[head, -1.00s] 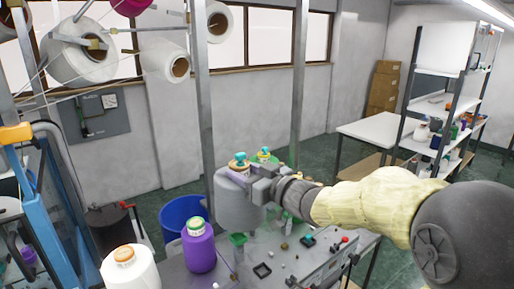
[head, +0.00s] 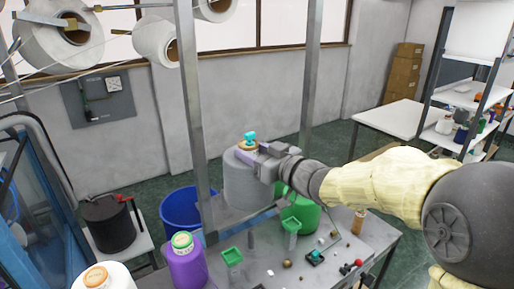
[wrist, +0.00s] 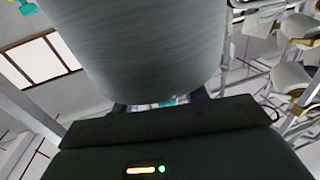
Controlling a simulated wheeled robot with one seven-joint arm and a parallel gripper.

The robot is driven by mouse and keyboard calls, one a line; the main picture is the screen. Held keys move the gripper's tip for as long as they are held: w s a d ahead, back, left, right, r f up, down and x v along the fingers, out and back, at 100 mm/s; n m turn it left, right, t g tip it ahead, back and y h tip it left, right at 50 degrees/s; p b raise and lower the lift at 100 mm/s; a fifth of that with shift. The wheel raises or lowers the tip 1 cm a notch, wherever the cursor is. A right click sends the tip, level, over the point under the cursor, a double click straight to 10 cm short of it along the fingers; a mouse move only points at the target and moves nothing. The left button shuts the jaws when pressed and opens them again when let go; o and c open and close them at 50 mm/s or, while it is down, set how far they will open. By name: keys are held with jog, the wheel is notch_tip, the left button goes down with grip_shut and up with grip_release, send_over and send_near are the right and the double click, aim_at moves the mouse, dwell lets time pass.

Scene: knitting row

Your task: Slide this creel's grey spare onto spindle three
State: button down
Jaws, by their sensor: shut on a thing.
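The creel's white cones (head: 60,35) and (head: 155,42) hang on spindles at upper left, partly cut off. I cannot tell which spindle is number three.
A metal post (head: 190,110) stands left of the grey cone. A blue bin (head: 180,208) is behind. White cones (wrist: 290,80) show at right in the wrist view.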

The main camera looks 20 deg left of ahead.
jog(key=shift+s+d+r, duration=0.2)
jog(key=shift+s+d, duration=0.15)
jog(key=shift+s, duration=0.15)
jog(key=shift+w+f+b, duration=0.15)
jog(key=shift+f+b, duration=0.15)
jog(key=shift+f, duration=0.1)
jog(key=shift+w+a+f+b, duration=0.1)
jog(key=shift+a+f+b, duration=0.05)
jog(key=shift+f+b, duration=3.35)
jog(key=shift+w+f, duration=0.15)
jog(key=shift+f, duration=0.5)
jog(key=shift+s+a+f+b, duration=0.1)
jog(key=shift+s+f+b, duration=0.1)
jog(key=shift+f+b, duration=0.35)
jog(key=shift+s+f+b, duration=0.15)
jog(key=shift+f+b, duration=0.35)
jog(key=shift+w+d+f+b, duration=0.1)
jog(key=shift+f+b, duration=0.55)
jog(key=shift+f, duration=0.1)
jog(key=shift+w+d+f+b, duration=0.1)
jog(key=shift+f+b, duration=0.5)
jog(key=shift+f, duration=0.15)
jog(key=shift+f+b, duration=2.1)
jog(key=shift+f, duration=0.55)
jog(key=shift+s, duration=0.1)
